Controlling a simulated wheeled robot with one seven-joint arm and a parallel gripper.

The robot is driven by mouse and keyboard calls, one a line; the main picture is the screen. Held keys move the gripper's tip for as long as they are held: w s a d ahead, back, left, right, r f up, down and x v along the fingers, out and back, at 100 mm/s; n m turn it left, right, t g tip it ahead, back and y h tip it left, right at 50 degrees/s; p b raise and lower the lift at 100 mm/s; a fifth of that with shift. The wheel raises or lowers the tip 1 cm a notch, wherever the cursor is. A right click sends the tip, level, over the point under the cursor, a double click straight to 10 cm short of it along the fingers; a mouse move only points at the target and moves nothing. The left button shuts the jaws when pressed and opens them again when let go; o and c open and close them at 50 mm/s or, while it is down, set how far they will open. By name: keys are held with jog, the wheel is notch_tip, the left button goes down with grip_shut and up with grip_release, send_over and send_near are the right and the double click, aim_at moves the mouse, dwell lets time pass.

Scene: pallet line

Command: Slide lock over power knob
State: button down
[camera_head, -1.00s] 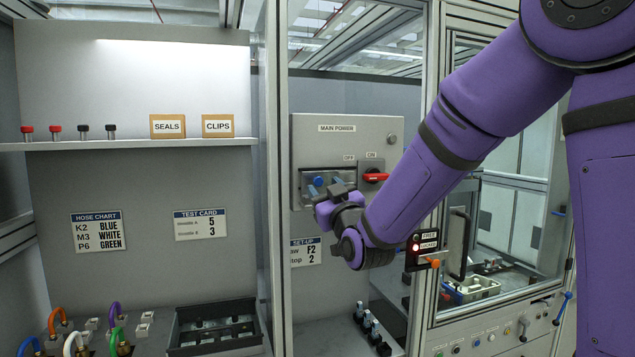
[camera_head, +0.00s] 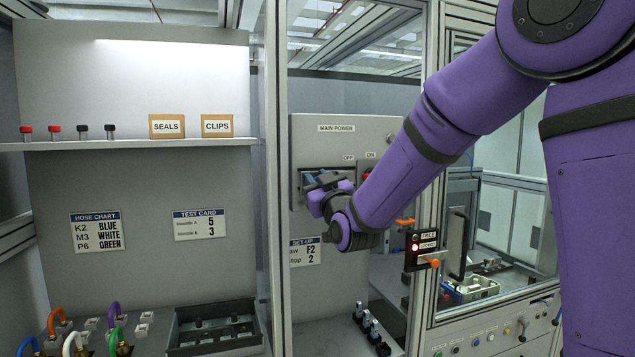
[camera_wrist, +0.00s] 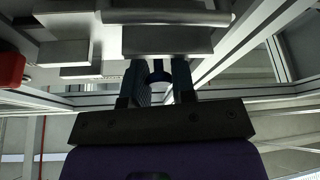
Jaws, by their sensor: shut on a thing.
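The main power box (camera_head: 345,140) is on the wall behind the frame. The red power knob (camera_head: 367,172) barely shows beside my forearm under ON; it also shows at the left of the wrist view (camera_wrist: 10,70). The lock is a metal slide with a blue knob, under and left of OFF. My gripper (camera_head: 326,180) is at the lock and covers most of it. In the wrist view my gripper (camera_wrist: 157,82) is shut on the blue lock knob (camera_wrist: 158,72), which shows between the fingers. The power knob is to one side, apart from my fingers.
A frame post (camera_head: 273,180) stands just left of the box. A lock indicator (camera_head: 424,245) with a lit red lamp is mounted on the post at right. A black tray (camera_head: 215,345) and coloured hoses are on the bench at lower left.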

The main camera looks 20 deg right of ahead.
jog(key=d, duration=0.6)
jog(key=c, duration=0.9)
grip_release()
jog(key=shift+c, duration=0.2)
send_near(335, 173)
jog(key=v, duration=0.4)
jog(key=shift+s+d, duration=0.15)
